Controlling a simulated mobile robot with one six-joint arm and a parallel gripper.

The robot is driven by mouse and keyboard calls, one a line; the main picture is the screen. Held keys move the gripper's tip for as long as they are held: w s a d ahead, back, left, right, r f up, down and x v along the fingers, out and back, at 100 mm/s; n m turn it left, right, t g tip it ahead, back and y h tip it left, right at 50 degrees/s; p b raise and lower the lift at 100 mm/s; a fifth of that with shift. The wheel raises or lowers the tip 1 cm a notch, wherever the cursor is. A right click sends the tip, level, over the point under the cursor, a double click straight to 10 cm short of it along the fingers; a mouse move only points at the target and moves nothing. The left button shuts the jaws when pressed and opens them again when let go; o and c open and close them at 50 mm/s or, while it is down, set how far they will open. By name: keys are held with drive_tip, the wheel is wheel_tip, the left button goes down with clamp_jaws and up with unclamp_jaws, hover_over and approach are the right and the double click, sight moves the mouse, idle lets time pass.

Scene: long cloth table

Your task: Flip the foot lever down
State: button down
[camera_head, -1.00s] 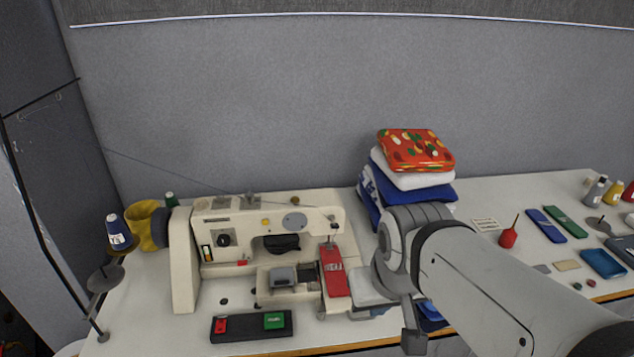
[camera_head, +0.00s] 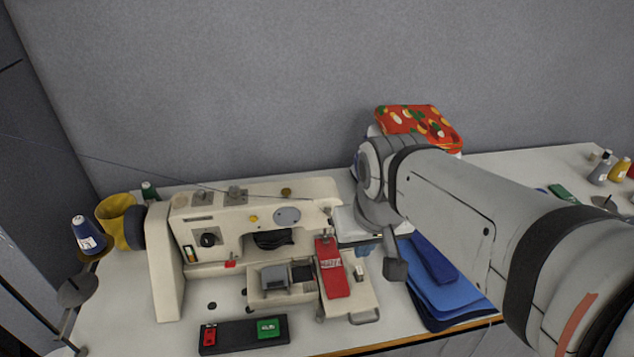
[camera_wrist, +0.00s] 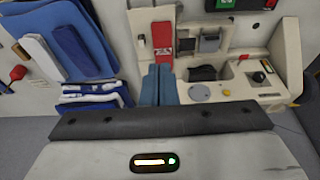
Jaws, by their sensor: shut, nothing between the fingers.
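A cream sewing machine (camera_head: 240,216) stands on the table, its head end at the right, beside my arm. It shows upside down in the wrist view (camera_wrist: 233,117). A red strip (camera_head: 331,268) lies at its needle end, also in the wrist view (camera_wrist: 162,38). I cannot clearly make out the foot lever; it is too small or hidden near the head end. My gripper (camera_wrist: 157,68) is shut and empty, its two blue fingers side by side, just beside the machine's head. In the head view its blue fingers (camera_head: 364,248) are mostly behind my wrist.
Blue folded cloths (camera_head: 440,280) lie right of the machine. A stack with a red patterned cloth (camera_head: 418,126) stands behind my arm. A black pedal box (camera_head: 243,334) with red and green buttons lies in front. A yellow mug (camera_head: 121,220) and blue spool (camera_head: 86,233) stand left.

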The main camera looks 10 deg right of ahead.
drive_tip(key=w+r+b, duration=0.1)
drive_tip(key=w+b, duration=0.1)
drive_tip(key=w, duration=0.8)
drive_tip(key=w+r+g+b, duration=0.1)
drive_tip(key=w+b, duration=0.1)
drive_tip(key=w, duration=0.8)
drive_tip(key=shift+r, duration=0.3)
drive_tip(key=shift+w+a, duration=0.1)
drive_tip(key=f, duration=0.8)
drive_tip(key=w+f+p, duration=0.1)
drive_tip(key=f, duration=0.3)
drive_tip(key=shift+s+f, duration=0.15)
drive_tip(key=shift+f, duration=0.75)
drive_tip(key=shift+f+b, duration=0.15)
drive_tip(key=shift+b, duration=0.2)
drive_tip(key=shift+s+b, duration=0.2)
drive_tip(key=shift+b, duration=0.35)
